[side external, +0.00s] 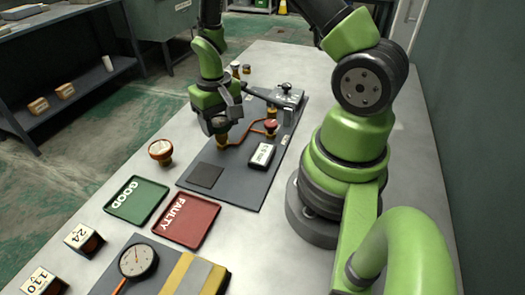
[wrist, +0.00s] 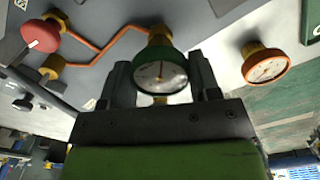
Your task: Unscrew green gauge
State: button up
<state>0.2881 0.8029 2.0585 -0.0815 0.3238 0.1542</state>
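The green gauge (wrist: 160,75) has a green rim and a white dial, and shows between the fingers in the wrist view. It sits at a brass fitting (wrist: 160,36) at the end of a copper pipe (wrist: 105,42). My gripper (wrist: 160,82) has one finger on each side of the gauge, and both appear to touch its rim. In the side external view my gripper (side external: 219,123) is low over the dark panel (side external: 225,175) at the brass fitting, and hides most of the gauge.
An orange-rimmed gauge (side external: 160,150) stands on the table left of the panel. A green GOOD tray (side external: 137,200) and a red FAULTY tray (side external: 186,220) lie nearer the camera. A red knob (side external: 270,124) and a black-and-white box (side external: 261,156) sit close to my gripper.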

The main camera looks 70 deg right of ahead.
dwell(0.3)
jog(key=n, duration=0.3)
jog(key=shift+n, duration=0.3)
jog(key=n, duration=0.3)
dwell(0.3)
jog(key=n, duration=0.3)
jog(key=shift+n, duration=0.4)
